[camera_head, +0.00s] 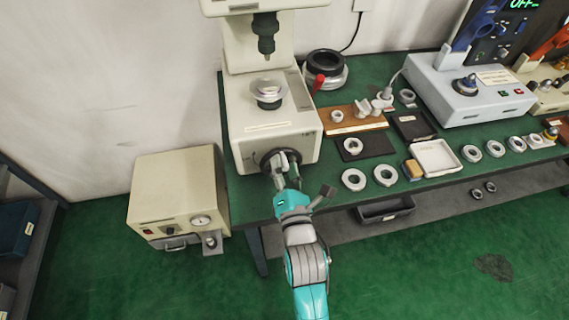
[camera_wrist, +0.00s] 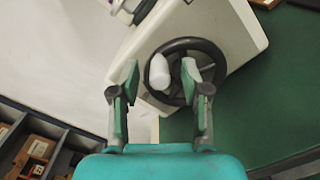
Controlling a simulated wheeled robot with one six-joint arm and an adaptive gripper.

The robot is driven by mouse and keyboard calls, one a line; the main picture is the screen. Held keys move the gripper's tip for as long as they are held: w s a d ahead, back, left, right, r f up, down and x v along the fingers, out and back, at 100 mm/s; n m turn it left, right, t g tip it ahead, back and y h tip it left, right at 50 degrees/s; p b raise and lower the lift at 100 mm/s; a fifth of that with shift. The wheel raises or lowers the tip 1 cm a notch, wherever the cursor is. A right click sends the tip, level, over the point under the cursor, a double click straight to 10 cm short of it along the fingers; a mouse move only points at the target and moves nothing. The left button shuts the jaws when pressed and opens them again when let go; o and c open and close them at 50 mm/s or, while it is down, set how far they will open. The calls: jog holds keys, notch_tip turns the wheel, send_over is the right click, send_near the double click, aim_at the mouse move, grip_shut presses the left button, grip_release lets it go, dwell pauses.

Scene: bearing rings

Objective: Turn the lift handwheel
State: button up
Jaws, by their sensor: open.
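The lift handwheel (camera_wrist: 190,43) is a dark ring on the front face of the cream testing machine (camera_head: 240,112). A pale, rounded knob (camera_wrist: 159,73) stands out from the wheel's left part in the wrist view. In the head view the handwheel (camera_head: 266,158) is partly hidden behind my gripper (camera_head: 283,168). My gripper (camera_wrist: 158,80) is open, with one finger on each side of the knob in the wrist view. I cannot tell whether a finger touches the knob or the rim.
A cream box with a gauge (camera_head: 180,195) stands on the floor to the left. The green bench (camera_head: 330,188) carries several metal rings, a white tray (camera_head: 436,158) and a grey instrument (camera_head: 470,95) to the right. A dark bin (camera_head: 385,210) sits below the bench top.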

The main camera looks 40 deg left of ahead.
jog(key=shift+w+a, duration=0.3)
jog(key=shift+a, duration=0.05)
grip_shut()
jog(key=shift+d, duration=0.1)
